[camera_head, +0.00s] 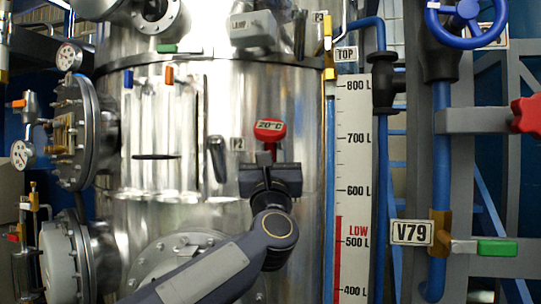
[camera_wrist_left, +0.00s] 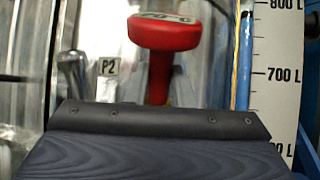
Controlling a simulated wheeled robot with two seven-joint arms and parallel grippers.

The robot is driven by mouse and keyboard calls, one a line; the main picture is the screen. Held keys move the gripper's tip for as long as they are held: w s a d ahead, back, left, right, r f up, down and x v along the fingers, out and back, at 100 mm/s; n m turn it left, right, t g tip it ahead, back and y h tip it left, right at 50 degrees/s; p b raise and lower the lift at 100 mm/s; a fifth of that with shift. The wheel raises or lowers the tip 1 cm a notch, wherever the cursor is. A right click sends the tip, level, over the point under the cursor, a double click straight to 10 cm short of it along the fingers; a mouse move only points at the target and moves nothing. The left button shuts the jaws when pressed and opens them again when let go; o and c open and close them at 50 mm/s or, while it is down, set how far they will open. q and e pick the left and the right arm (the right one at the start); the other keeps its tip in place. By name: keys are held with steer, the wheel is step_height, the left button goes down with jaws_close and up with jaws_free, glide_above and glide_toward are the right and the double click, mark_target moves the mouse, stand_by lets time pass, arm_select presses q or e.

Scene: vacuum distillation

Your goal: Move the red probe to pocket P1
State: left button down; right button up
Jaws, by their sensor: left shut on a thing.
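The red probe (camera_head: 269,130) has a round red head marked 20°C and a red stem pointing down. It stands upright in front of the silver tank, and it also shows in the wrist view (camera_wrist_left: 164,34). My left gripper (camera_head: 270,164) is shut on its stem, and my gripper body hides the lower part of the stem. A dark pocket-like fitting (camera_head: 216,157) sits left of the probe beside the P2 label (camera_head: 237,143). I cannot make out a P1 label. My right gripper is not in view.
The white level scale (camera_head: 352,200) with its blue tube stands right of the probe. Farther right are a blue handwheel (camera_head: 466,18), a red knob (camera_head: 526,114) and the V79 valve handle (camera_head: 497,247). Flanges and gauges (camera_head: 69,57) stick out at left.

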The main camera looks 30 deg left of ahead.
arm_select(q)
steer(key=shift+w+a+f+b, duration=0.25)
steer(key=shift+w+f+b, duration=0.25)
steer(key=shift+f+b, duration=0.3)
steer(key=shift+w+a+f+b, duration=0.25)
steer(key=shift+w+f+b, duration=0.2)
steer(key=shift+f+b, duration=0.3)
steer(key=shift+w+f+b, duration=0.15)
steer(key=shift+f+b, duration=0.05)
steer(key=shift+b, duration=0.15)
steer(key=shift+w+a+f+b, duration=0.25)
steer(key=shift+w+f+b, duration=0.15)
steer(key=shift+f+b, duration=0.25)
steer(key=shift+w+a+f+b, duration=0.2)
steer(key=shift+w+f+b, duration=0.15)
steer(key=shift+f+b, duration=0.25)
steer(key=shift+w+a+f+b, duration=0.25)
steer(key=shift+w+f+b, duration=0.15)
steer(key=shift+f+b, duration=0.25)
steer(key=c, duration=1.2)
jaws_free()
steer(key=shift+r, duration=0.1)
steer(key=shift+o, duration=0.2)
steer(key=b+v, duration=0.2)
steer(key=v, duration=0.6)
steer(key=shift+b, duration=0.3)
steer(key=shift+w, duration=0.1)
